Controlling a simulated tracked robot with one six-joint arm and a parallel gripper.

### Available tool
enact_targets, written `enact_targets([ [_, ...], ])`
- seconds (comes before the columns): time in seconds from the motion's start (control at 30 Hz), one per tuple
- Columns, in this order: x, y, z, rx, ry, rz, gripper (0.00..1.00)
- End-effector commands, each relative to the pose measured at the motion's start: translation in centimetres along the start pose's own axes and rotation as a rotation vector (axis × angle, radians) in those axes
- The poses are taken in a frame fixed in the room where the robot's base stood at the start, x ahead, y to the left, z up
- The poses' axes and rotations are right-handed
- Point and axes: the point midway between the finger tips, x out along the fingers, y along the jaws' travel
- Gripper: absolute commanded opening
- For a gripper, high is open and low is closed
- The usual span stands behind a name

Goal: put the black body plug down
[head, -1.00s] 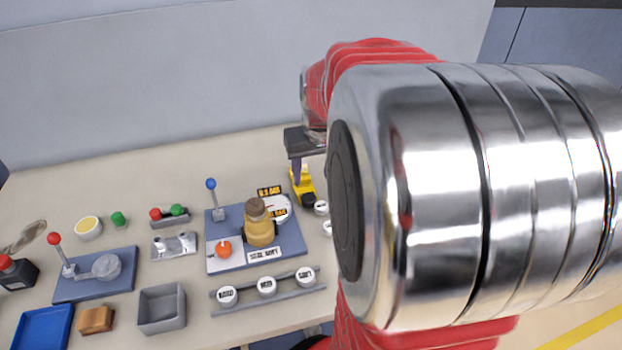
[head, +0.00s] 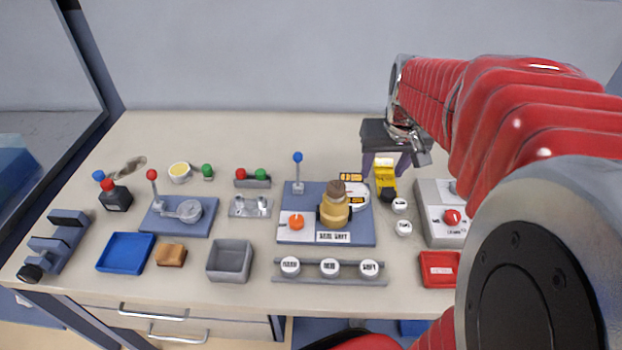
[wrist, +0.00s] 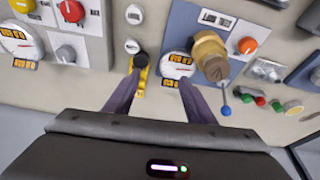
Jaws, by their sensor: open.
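My gripper (wrist: 160,88) is open, its two dark purple fingers apart. In the head view it (head: 386,162) hangs at the back right of the bench, just behind a small yellow piece (head: 385,173). A black rounded part (head: 388,195), which may be the black body plug, is at the front of this yellow piece. In the wrist view the black part (wrist: 141,61) lies just beyond the left fingertip, and the yellow piece (wrist: 141,84) is beside that finger. I cannot tell whether they touch. Nothing is visibly gripped.
A blue-grey plate (head: 290,232) carries a brass neck (head: 334,212) with a brown top, left of my gripper. A grey control box (head: 435,205) stands to the right. White round caps (head: 400,205) lie between. A grey bin (head: 230,260) and blue tray (head: 125,252) are further left.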

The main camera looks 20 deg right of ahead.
Motion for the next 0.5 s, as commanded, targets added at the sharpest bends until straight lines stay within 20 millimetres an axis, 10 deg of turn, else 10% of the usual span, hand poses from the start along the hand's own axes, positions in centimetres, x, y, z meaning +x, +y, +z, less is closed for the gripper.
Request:
enact_targets([
  [0.5, -5.8, -11.7, 8.6, -0.226, 0.120, -0.085, 0.50],
])
